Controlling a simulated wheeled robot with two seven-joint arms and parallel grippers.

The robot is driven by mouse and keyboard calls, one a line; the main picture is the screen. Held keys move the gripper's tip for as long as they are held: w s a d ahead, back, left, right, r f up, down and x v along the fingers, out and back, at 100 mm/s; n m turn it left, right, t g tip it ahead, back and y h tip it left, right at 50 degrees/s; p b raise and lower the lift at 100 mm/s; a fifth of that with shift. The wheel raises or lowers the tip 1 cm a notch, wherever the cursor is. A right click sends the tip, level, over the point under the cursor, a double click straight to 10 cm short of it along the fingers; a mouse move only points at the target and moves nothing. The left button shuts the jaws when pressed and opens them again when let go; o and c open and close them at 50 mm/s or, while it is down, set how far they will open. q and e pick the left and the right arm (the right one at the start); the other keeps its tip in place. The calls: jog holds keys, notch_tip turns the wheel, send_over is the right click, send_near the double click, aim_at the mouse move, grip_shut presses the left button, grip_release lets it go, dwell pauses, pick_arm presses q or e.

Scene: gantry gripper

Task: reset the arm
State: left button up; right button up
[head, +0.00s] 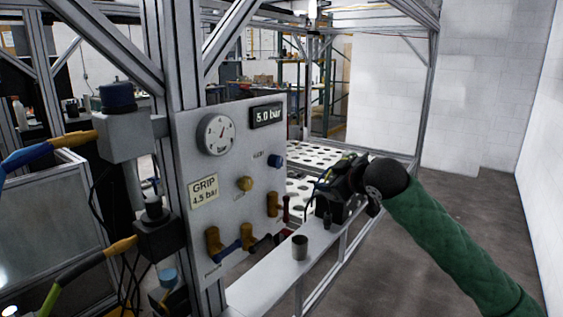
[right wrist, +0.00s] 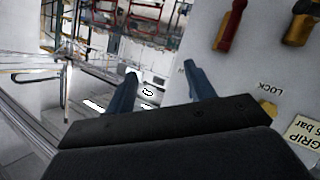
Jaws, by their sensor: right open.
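My right arm, in a green sleeve, comes in from the right in the head view. Its gripper (head: 322,196) is beside the right edge of the panel, above the narrow shelf. The right wrist view shows its two blue fingers (right wrist: 158,88) apart with nothing between them. My left gripper is not shown.
Perforated tables (head: 313,155) lie behind. Floor (head: 475,200) on the right is clear.

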jog(key=s+d+f+m+g+h, duration=0.1)
jog(key=s+d+f+m+h, duration=0.1)
jog(key=s+f, duration=0.65)
jog(key=s+d+f+m+g+h, duration=0.2)
jog(key=s+f+m, duration=0.1)
jog(key=f, duration=1)
jog(key=s+d+f+m+g+h, duration=0.1)
jog(key=s+f+m+h, duration=0.1)
jog(key=s+f, duration=0.65)
jog(key=s+a+f+m+g+y, duration=0.1)
jog(key=s+f+g, duration=0.6)
jog(key=s+f, duration=1.9)
jog(key=s+a+m, duration=0.1)
jog(key=s, duration=0.1)
jog(key=shift+s, duration=0.4)
jog(key=shift+r, duration=0.1)
